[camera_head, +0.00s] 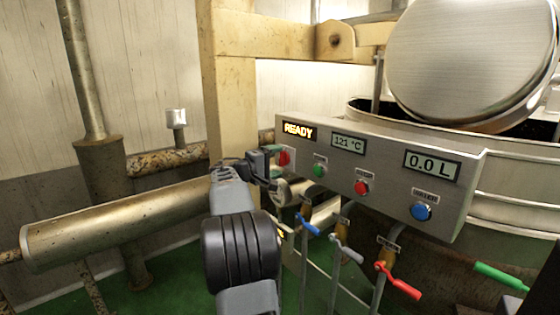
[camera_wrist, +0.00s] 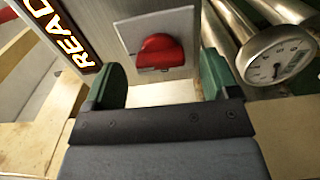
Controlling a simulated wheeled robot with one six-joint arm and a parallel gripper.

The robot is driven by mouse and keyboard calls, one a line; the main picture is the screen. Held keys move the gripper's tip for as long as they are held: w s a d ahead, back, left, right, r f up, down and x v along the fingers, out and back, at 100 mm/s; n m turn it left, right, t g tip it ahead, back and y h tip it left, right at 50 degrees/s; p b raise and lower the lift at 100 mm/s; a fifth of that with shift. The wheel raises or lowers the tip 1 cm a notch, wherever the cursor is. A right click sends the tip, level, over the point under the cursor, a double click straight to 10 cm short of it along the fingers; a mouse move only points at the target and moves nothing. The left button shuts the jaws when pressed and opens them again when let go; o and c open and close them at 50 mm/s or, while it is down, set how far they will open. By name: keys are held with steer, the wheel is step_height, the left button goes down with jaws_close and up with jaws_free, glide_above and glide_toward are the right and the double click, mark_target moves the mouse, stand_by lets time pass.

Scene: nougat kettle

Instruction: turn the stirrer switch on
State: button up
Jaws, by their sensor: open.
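The control panel (camera_head: 391,165) is a grey metal box in front of the kettle. My gripper (camera_head: 268,160) is at the panel's left end, beside this knob. In the wrist view its two green-padded fingers (camera_wrist: 160,80) are apart, with the knob between and just beyond them. I see no clear contact.
The panel has a READY display (camera_head: 298,131), green (camera_head: 319,171), red (camera_head: 362,187) and blue (camera_head: 421,211) buttons. A round gauge (camera_wrist: 278,58) and pipes are close on the right in the wrist view. Valves with blue, grey and red handles (camera_head: 398,281) stand below the panel.

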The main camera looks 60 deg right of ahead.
steer(key=p+v, duration=0.1)
steer(key=v, duration=1)
steer(key=shift+a+p, duration=0.25)
steer(key=shift+p, duration=0.1)
steer(key=shift+w+r, duration=0.1)
